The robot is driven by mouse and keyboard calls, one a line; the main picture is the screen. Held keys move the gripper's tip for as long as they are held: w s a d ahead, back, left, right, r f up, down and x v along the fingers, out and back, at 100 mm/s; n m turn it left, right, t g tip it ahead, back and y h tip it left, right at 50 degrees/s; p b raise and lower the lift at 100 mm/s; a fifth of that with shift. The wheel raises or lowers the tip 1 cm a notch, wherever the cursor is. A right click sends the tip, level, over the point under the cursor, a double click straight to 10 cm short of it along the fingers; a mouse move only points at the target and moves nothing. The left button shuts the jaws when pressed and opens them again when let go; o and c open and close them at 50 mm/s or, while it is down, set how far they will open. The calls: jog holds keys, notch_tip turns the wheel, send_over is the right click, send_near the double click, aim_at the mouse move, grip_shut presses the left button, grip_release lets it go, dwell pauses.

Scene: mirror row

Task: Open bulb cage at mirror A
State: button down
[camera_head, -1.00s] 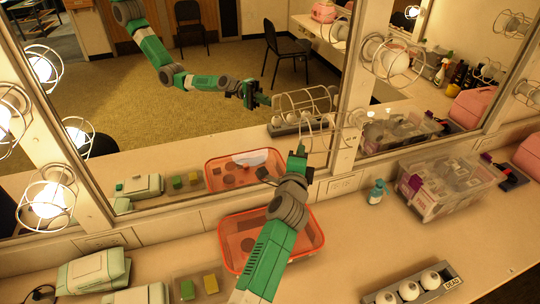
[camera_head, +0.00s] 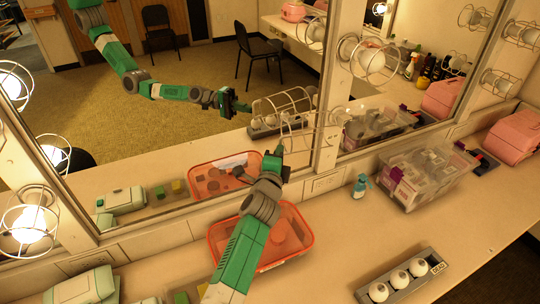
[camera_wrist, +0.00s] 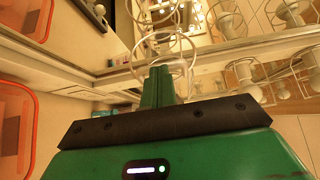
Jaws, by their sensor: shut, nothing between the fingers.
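A wire bulb cage (camera_head: 298,137) is on the lower part of the post between the two mirrors. Its reflection shows just above and left of it in the mirror. My gripper (camera_head: 279,152) is beside the cage's lower left, fingers pointing up at it. In the wrist view the green fingers (camera_wrist: 160,86) are together and empty, with the cage's wire rings (camera_wrist: 166,48) just beyond their tips. I cannot tell whether they touch the wire, or whether the cage is open. Another cage with a bulb (camera_head: 370,60) is higher on the post.
An orange tray (camera_head: 300,222) lies under my arm. A small blue bottle (camera_head: 360,187), a clear bin (camera_head: 425,175) and a grey holder with several bulbs (camera_head: 403,279) stand to the right. The counter between bottle and bulb holder is clear. Lit caged bulbs (camera_head: 28,225) line the left post.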

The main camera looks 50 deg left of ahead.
jog(key=s+a+p, duration=0.2)
jog(key=s+p, duration=0.1)
jog(key=s, duration=0.6)
jog(key=shift+s+a, duration=0.15)
jog(key=shift+a, duration=0.05)
jog(key=w+d+r+n+t+h, duration=0.1)
jog(key=w+d+r+t, duration=0.15)
jog(key=d+r, duration=0.4)
jog(key=w+d+r+n+t, duration=0.1)
jog(key=w+d+r, duration=0.3)
jog(key=d+r, duration=0.25)
jog(key=d+r+n+t+h, duration=0.3)
jog(key=d+r+n, duration=0.1)
jog(key=d+r, duration=1.15)
jog(key=s+d+r+n+t+h, duration=0.1)
jog(key=s+d+r+n+h, duration=0.1)
jog(key=s+d+r, duration=0.5)
jog(key=s+d+r+n+t+h, duration=0.2)
jog(key=s+d+r, duration=0.5)
jog(key=s+d, duration=0.5)
jog(key=shift+s+d+n+h, duration=0.25)
jog(key=shift+s+n+h, duration=0.3)
jog(key=shift+n+h, duration=0.15)
